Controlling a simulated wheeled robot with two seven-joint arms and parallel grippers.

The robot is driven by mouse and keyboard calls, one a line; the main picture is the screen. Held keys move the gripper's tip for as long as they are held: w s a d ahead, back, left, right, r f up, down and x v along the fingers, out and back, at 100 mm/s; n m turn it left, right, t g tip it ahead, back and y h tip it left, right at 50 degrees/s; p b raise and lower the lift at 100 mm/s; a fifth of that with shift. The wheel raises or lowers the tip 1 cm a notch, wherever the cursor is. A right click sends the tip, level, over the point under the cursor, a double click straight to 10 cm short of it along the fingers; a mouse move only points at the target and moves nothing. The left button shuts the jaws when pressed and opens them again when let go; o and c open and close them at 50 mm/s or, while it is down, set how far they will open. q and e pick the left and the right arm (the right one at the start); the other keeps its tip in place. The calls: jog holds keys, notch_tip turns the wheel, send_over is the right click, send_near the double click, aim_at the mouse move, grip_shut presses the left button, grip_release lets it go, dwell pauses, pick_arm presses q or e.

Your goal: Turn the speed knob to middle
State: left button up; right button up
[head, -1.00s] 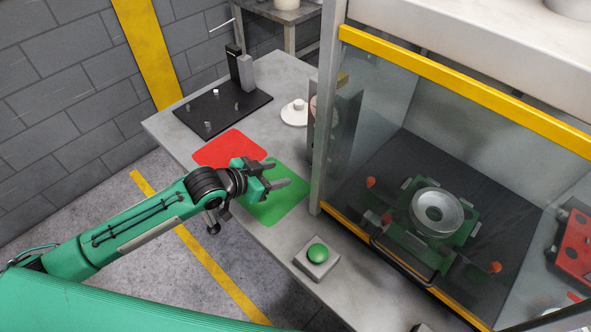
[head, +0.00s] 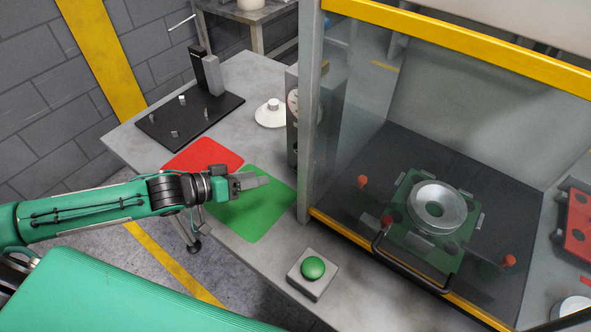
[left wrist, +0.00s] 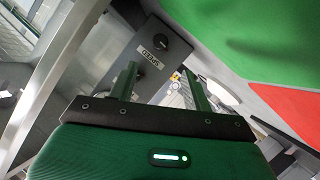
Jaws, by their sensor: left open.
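A black round speed knob (left wrist: 160,40) sits on a grey panel (left wrist: 148,85) beside the printed word SPEED in the left wrist view. Its pointer is too small to read. In the head view the grey control box (head: 292,132) stands at the left post of the glazed machine, its face seen at a steep angle and the knob not clear. My left gripper (head: 262,182) is open and empty above the green mat, apart from the box. In the left wrist view its two fingers (left wrist: 162,77) are spread, with the knob beyond them. My right gripper is not in view.
A green mat (head: 250,215) and a red mat (head: 205,153) lie on the grey table. A green push button (head: 313,267) stands near the front edge. A black fixture (head: 190,118) and a white disc (head: 271,118) are farther back. The machine's post (head: 309,60) stands beside the box.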

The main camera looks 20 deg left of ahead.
pick_arm(q)
jog(key=x, duration=0.3)
jog(key=shift+w+r+p, duration=0.1)
jog(key=shift+w+p, duration=0.05)
jog(key=shift+p, duration=0.15)
jog(key=p+x, duration=0.1)
jog(key=x, duration=0.8)
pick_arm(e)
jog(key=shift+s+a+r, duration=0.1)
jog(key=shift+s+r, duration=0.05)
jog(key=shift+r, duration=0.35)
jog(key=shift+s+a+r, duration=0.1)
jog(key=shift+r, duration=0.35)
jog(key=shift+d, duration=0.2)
pick_arm(q)
jog(key=c, duration=1)
jog(key=shift+p, duration=0.3)
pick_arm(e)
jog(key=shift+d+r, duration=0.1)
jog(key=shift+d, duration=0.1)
